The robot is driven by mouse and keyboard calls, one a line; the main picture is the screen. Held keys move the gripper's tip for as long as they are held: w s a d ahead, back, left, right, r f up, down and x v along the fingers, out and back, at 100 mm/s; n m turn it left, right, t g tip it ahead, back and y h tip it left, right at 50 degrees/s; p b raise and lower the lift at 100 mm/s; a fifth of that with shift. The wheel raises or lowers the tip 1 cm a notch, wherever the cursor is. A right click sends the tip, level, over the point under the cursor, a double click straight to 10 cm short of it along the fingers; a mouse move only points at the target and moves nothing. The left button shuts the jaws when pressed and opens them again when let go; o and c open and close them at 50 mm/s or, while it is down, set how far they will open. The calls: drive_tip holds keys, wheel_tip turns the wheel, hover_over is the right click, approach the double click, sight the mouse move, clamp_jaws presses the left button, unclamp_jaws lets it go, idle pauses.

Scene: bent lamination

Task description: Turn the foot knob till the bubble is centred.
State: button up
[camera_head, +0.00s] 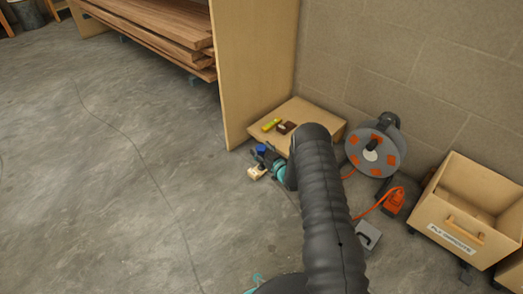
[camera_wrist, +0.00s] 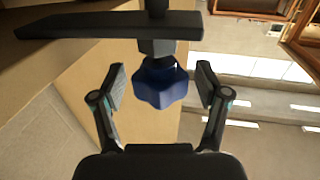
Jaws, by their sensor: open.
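A blue lobed foot knob (camera_wrist: 160,83) shows in the wrist view on a dark stem below a dark flat bar (camera_wrist: 110,27). My gripper (camera_wrist: 160,85) is open, with one finger on each side of the knob. A gap shows between each finger and the knob. In the head view my gripper (camera_head: 265,162) is low beside the small wooden platform (camera_head: 314,113), near a small blue patch (camera_head: 261,149) that looks like the knob. A small yellow level (camera_head: 271,125) lies on the platform. Its bubble is too small to read.
A dark red-brown item (camera_head: 287,127) lies by the level. A tall wooden panel (camera_head: 250,60) stands behind, with stacked boards (camera_head: 150,25) to its left. A cable reel (camera_head: 372,150), orange cord and wooden crate (camera_head: 465,225) stand right. The floor at left is open.

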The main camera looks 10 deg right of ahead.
drive_tip(key=c, duration=1.2)
drive_tip(key=shift+m+h, duration=0.3)
drive_tip(key=m+t+h, duration=0.1)
drive_tip(key=m+h, duration=0.1)
drive_tip(key=h, duration=0.2)
drive_tip(key=m+h, duration=0.3)
drive_tip(key=h, duration=0.1)
drive_tip(key=shift+a+t, duration=0.2)
drive_tip(key=shift+t, duration=0.2)
drive_tip(key=m+g+h, duration=0.1)
drive_tip(key=m+h, duration=0.2)
drive_tip(key=h, duration=0.2)
drive_tip(key=shift+m+h, duration=0.3)
drive_tip(key=shift+m, duration=0.1)
drive_tip(key=shift+f+m+g+h, duration=0.15)
drive_tip(key=shift+m+g+h, duration=0.95)
drive_tip(key=shift+h, duration=0.6)
drive_tip(key=shift+s+m, duration=0.1)
drive_tip(key=shift+m, duration=0.2)
